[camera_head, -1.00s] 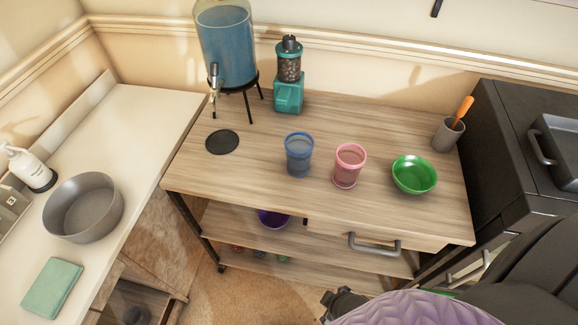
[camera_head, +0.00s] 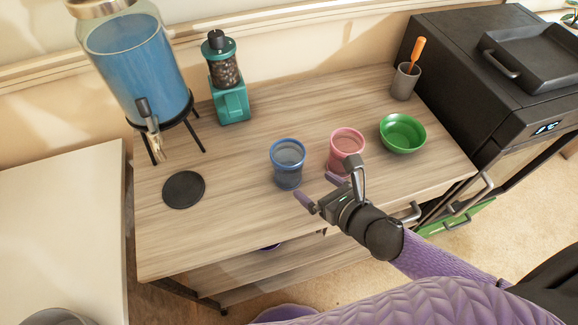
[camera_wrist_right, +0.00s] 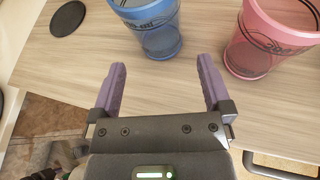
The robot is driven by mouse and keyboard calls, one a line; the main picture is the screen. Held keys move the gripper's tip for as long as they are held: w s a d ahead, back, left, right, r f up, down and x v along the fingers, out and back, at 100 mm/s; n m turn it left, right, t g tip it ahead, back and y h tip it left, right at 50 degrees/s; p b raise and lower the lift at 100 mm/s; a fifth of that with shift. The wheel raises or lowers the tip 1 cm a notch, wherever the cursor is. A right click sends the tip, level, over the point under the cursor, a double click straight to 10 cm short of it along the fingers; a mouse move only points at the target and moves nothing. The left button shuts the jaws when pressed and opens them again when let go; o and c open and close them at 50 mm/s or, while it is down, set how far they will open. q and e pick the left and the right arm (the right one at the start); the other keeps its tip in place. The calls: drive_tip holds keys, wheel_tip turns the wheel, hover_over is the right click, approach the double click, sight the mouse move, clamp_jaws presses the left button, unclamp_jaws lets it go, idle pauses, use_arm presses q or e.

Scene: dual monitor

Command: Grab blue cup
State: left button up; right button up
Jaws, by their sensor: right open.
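The blue cup (camera_head: 287,165) stands upright on the wooden cart top, a clear blue tumbler with a darker blue rim. In the right wrist view the blue cup (camera_wrist_right: 150,25) is ahead of the fingers, its top cut off by the frame. My right gripper (camera_head: 318,188) is open and empty, just in front of and to the right of the cup. In the right wrist view the gripper (camera_wrist_right: 162,80) shows its two purple fingers spread, with bare wood between them. They do not appear to touch the cup. My left gripper is out of view.
A pink cup (camera_head: 345,148) stands close right of the blue cup, near my right gripper. A green bowl (camera_head: 402,133) is farther right. A black disc (camera_head: 184,189) lies left. A water dispenser (camera_head: 140,65) and teal grinder (camera_head: 228,90) stand behind.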

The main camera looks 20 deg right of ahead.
sight(296, 177)
drive_tip(key=shift+n, duration=0.4)
drive_tip(key=b+x, duration=0.1)
drive_tip(key=x, duration=0.2)
drive_tip(key=b+x, duration=0.1)
drive_tip(key=x, duration=0.2)
drive_tip(key=f+b+x, duration=0.1)
drive_tip(key=x, duration=0.2)
drive_tip(key=shift+s+a+b, duration=0.15)
drive_tip(key=shift+a+b, duration=0.1)
drive_tip(key=shift+b, duration=0.05)
drive_tip(key=shift+w+a+f, duration=0.1)
drive_tip(key=shift+w, duration=0.2)
